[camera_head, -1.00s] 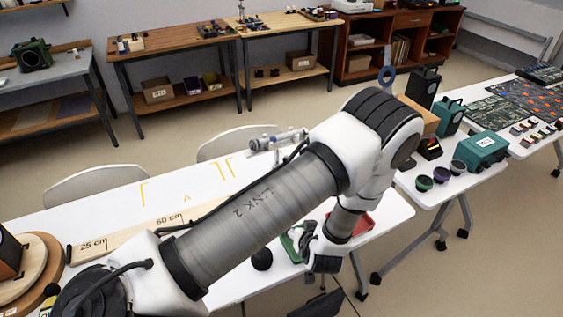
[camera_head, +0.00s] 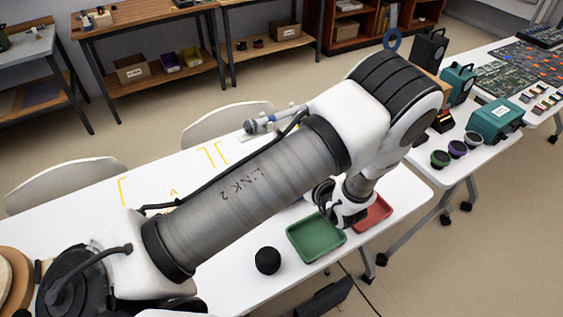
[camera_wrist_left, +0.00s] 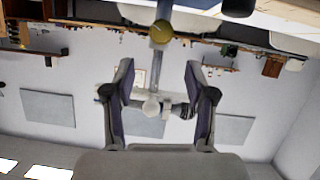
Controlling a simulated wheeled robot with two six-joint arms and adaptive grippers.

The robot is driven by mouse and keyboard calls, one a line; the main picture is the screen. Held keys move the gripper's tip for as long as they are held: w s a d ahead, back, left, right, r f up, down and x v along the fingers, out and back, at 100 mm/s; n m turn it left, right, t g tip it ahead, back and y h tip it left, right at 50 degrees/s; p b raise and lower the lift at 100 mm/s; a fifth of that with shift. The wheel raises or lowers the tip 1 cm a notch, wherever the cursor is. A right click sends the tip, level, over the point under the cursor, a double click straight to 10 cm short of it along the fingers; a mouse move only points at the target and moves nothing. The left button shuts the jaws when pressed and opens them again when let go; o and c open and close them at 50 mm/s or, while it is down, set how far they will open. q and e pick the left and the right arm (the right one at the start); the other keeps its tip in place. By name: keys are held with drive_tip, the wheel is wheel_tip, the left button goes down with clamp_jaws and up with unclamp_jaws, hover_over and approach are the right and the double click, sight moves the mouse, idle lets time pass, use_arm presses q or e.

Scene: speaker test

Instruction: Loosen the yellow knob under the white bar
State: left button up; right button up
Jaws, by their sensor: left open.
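In the left wrist view, which looks upside down, a round yellow knob (camera_wrist_left: 160,31) sits on a blue-grey post at the top. A white bar (camera_wrist_left: 150,105) with dark ends shows lower in the picture, between the two fingers as seen from there. My left gripper (camera_wrist_left: 160,80) is open, its fingers wide apart and touching neither, as far as I can tell. In the head view a blue-grey and white fixture (camera_head: 270,122) shows past my left arm; its knob is not visible there. My left fingers are hidden or unclear in the head view. My right gripper is not in view.
Teal boxes (camera_head: 495,120) and small round cups (camera_head: 457,148) stand on the right table. Chairs (camera_head: 65,180) line the far side.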

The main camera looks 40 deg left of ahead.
use_arm(q)
drive_tip(key=b+x, duration=0.2)
drive_tip(key=x, duration=0.2)
drive_tip(key=f+b+x, duration=0.1)
drive_tip(key=b+x, duration=0.2)
drive_tip(key=x, duration=0.2)
drive_tip(key=shift+s+d+f, duration=0.1)
drive_tip(key=shift+d, duration=0.15)
drive_tip(key=shift+a, duration=0.2)
drive_tip(key=shift+d, duration=0.1)
clamp_jaws()
